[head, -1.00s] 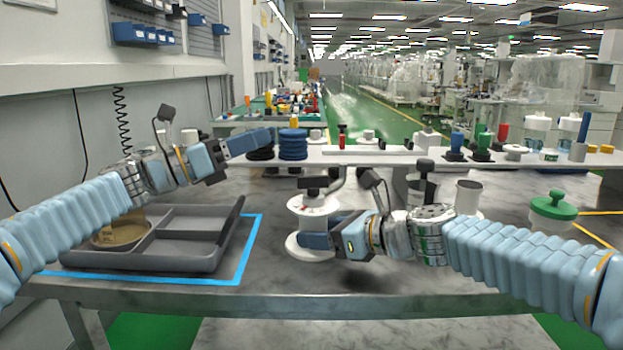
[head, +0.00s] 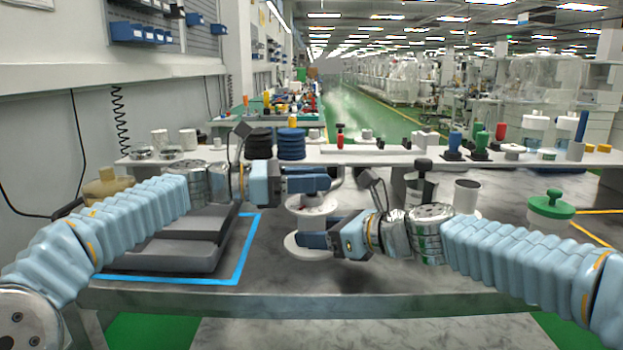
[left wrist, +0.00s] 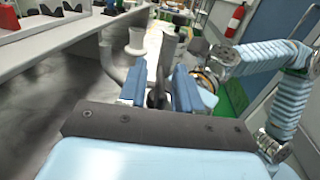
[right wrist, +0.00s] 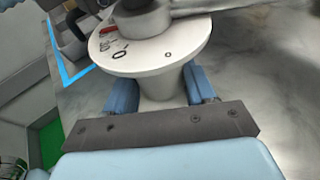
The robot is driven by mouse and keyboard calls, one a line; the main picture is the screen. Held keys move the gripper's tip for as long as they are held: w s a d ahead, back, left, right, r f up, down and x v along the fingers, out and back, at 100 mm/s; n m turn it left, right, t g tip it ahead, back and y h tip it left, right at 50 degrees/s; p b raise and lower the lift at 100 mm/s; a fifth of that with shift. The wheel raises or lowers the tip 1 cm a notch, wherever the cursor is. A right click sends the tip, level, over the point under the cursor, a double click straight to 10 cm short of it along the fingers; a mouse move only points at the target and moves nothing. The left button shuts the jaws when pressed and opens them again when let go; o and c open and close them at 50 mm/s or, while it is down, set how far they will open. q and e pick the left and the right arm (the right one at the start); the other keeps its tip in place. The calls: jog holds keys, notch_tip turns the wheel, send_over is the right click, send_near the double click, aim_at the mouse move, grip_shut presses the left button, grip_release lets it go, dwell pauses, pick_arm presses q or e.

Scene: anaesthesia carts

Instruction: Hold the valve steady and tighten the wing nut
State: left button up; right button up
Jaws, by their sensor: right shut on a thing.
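The valve (head: 312,212) is a white spool-shaped body with a round upper flange and a wide base, upright on the grey table. My right gripper (head: 322,241) is shut on its white neck, below the flange; this also shows in the right wrist view (right wrist: 163,92). My left gripper (head: 322,183) is over the top of the valve. In the left wrist view its blue fingers (left wrist: 160,90) stand apart. The dark wing nut (left wrist: 157,94) appears between them, with gaps at its sides. In the head view the left gripper hides the wing nut.
A grey divided tray (head: 175,255) lies to the left within blue tape, partly behind my left arm. A white shelf (head: 375,158) with several parts runs along the back. The front right tabletop is clear.

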pick_arm(q)
grip_shut()
jog(key=m+g, duration=0.2)
jog(key=g, duration=0.1)
jog(key=m+g, duration=0.2)
jog(key=g, duration=0.2)
jog(key=shift+w+m+g, duration=0.15)
jog(key=shift+m+g, duration=0.15)
jog(key=shift+m+g+y, duration=0.4)
jog(key=shift+m+g, duration=0.1)
jog(key=shift+g, duration=0.1)
jog(key=shift+s, duration=0.2)
grip_release()
